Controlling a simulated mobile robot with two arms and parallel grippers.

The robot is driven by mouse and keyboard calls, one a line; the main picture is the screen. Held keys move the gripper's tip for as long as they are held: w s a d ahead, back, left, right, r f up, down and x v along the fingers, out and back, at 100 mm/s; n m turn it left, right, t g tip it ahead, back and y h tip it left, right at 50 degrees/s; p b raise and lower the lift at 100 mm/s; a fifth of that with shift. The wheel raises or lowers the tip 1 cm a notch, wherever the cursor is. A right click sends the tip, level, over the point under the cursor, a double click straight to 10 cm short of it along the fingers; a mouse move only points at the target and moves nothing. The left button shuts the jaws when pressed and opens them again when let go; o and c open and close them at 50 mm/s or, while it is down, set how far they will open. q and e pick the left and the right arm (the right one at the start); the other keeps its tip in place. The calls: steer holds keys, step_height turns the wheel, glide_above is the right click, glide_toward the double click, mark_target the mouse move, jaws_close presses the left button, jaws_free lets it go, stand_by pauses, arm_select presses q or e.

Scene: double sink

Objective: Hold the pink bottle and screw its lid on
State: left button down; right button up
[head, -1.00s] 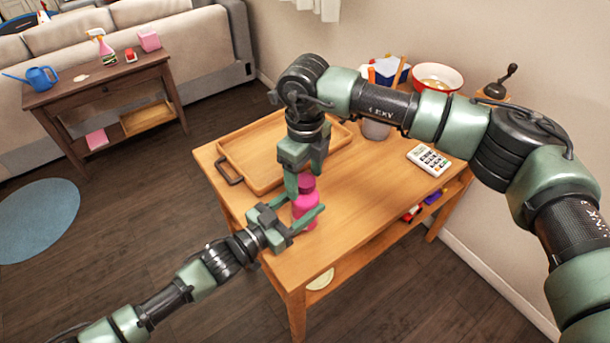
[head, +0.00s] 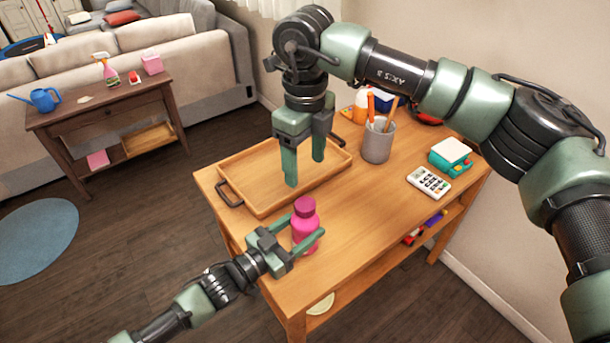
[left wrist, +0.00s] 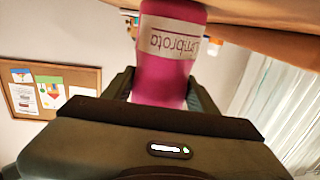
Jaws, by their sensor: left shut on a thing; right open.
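The pink bottle (head: 305,231) stands upright at the near left edge of the wooden table, with its darker pink lid (head: 305,207) on top of its neck. I cannot tell how tight the lid is. My left gripper (head: 306,236) is shut on the bottle's body from the front left. In the left wrist view the bottle (left wrist: 166,60), with a white label, sits between the fingers; its lid does not show there. My right gripper (head: 305,171) is open and empty, pointing down, above and behind the lid and apart from it.
A wooden tray (head: 240,160) with dark handles lies behind the bottle. A grey pencil cup (head: 378,142), a calculator (head: 429,183) and a teal-and-white item (head: 449,153) stand to the right. The tabletop (head: 365,215) right of the bottle is clear.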

mark_target(295, 234)
steer(key=shift+r, duration=0.3)
arm_select(q)
steer(key=shift+c, duration=1.9)
jaws_free()
steer(key=b+v, duration=0.1)
steer(key=v, duration=0.6)
steer(key=shift+f+b, duration=0.15)
steer(key=shift+b, duration=0.2)
steer(key=shift+s+a, duration=0.25)
steer(key=shift+a, duration=0.05)
arm_select(e)
steer(key=shift+f, duration=0.95)
